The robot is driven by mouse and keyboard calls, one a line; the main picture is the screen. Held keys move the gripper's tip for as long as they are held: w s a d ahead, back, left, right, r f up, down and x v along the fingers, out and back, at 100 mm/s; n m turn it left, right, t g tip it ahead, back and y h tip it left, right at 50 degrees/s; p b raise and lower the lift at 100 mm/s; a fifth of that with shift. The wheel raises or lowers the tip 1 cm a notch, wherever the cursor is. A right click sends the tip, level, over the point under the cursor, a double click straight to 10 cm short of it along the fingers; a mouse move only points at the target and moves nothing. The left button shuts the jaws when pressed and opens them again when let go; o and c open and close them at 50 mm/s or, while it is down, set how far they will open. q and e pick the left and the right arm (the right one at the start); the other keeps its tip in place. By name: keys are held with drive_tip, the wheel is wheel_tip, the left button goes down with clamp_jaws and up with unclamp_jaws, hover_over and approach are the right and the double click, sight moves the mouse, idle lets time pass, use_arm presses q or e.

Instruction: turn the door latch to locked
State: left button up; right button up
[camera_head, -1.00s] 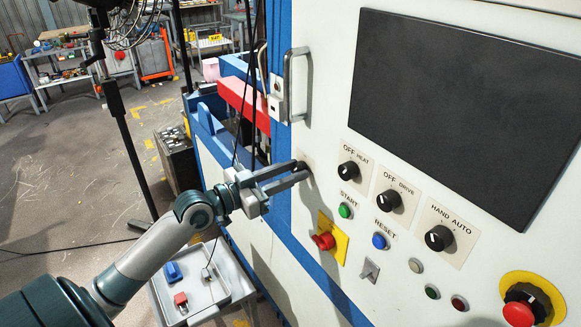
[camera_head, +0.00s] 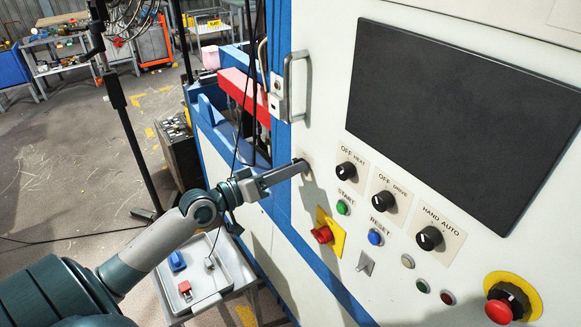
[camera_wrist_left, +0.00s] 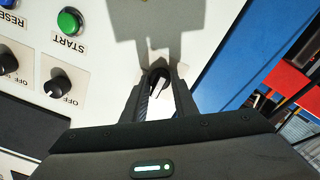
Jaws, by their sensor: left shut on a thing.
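The door latch is a small dark round knob with a white pointer line; in the left wrist view the knob (camera_wrist_left: 157,77) sits between my fingers on the white panel. My left gripper (camera_head: 302,167) reaches from the left to the panel, left of the HEAT knob, and in the left wrist view its fingers (camera_wrist_left: 159,88) are shut on the latch knob. In the head view the fingertips hide nearly all of the latch, and the fingers appear edge-on, one over the other. My right gripper is not in view.
The white panel carries the HEAT (camera_head: 346,171), DRIVE (camera_head: 385,203) and HAND/AUTO (camera_head: 428,238) knobs, green START (camera_head: 342,207) and blue RESET buttons (camera_head: 375,237). A red switch (camera_head: 322,234) is below the gripper. A metal handle (camera_head: 297,85) stands above. A tray (camera_head: 232,270) is below.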

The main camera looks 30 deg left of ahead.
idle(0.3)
use_arm(q)
drive_tip(key=o, duration=1.1)
drive_tip(key=shift+c, duration=0.2)
drive_tip(key=shift+s, duration=0.1)
drive_tip(key=b+v, duration=1.4)
drive_tip(key=v, duration=0.3)
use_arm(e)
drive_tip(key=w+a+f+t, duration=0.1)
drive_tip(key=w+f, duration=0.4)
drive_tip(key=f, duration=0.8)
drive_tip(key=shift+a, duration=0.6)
use_arm(q)
drive_tip(key=shift+a, duration=0.15)
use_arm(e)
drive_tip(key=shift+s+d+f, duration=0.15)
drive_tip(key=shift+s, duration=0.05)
